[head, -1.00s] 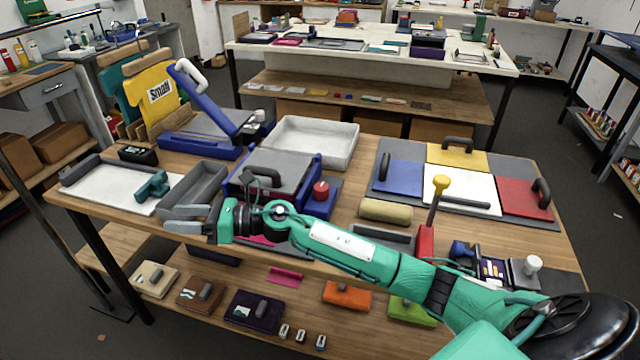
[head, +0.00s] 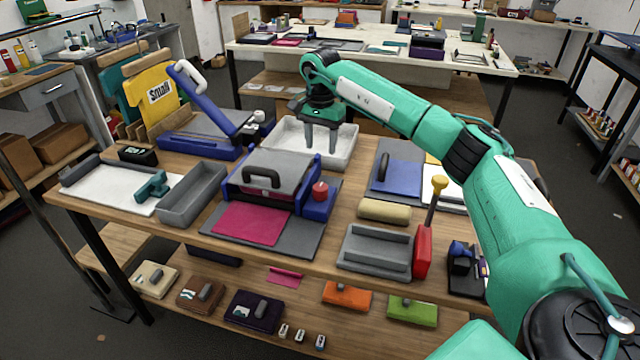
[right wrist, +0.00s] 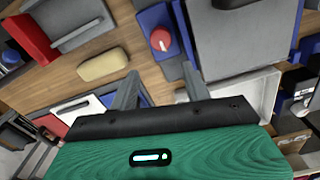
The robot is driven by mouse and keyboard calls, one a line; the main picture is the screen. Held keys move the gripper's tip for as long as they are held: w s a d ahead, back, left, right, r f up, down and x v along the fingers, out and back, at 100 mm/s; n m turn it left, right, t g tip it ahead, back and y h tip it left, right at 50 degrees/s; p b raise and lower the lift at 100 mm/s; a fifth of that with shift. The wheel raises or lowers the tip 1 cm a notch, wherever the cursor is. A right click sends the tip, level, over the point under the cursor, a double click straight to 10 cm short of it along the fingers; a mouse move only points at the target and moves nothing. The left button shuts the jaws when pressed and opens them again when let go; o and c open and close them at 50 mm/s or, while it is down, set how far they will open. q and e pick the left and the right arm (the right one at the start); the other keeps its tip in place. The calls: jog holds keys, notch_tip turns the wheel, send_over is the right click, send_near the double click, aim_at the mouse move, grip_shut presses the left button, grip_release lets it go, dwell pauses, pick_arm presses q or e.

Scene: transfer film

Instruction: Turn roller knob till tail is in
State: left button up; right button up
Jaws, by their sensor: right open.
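The roller machine (head: 282,163), grey-topped with blue sides and a black handle, stands mid-bench. Its red roller knob (head: 320,188) sits on the blue block at its right side. A magenta sheet (head: 250,224), which looks like the film tail, sticks out of the front onto a grey base plate. My right gripper (head: 321,150) is open and empty, pointing down over the white tray behind the machine. In the right wrist view the red knob (right wrist: 161,40) shows beyond my open fingers (right wrist: 160,72), apart from them. My left gripper is out of view.
The white tray (head: 285,126) lies behind the machine. A blue lever press (head: 200,147) and a grey bin (head: 190,195) are to the left. A tan roll (head: 384,211), a grey tray (head: 374,252) and a red block with a yellow-topped lever (head: 424,248) are to the right.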

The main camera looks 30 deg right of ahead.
aim_at(320, 186)
notch_tip(320, 186, down, 14)
jog(key=p, duration=0.3)
jog(key=shift+r+p, duration=0.15)
jog(key=shift+p, duration=0.2)
jog(key=shift+c, duration=0.2)
jog(key=c, duration=0.6)
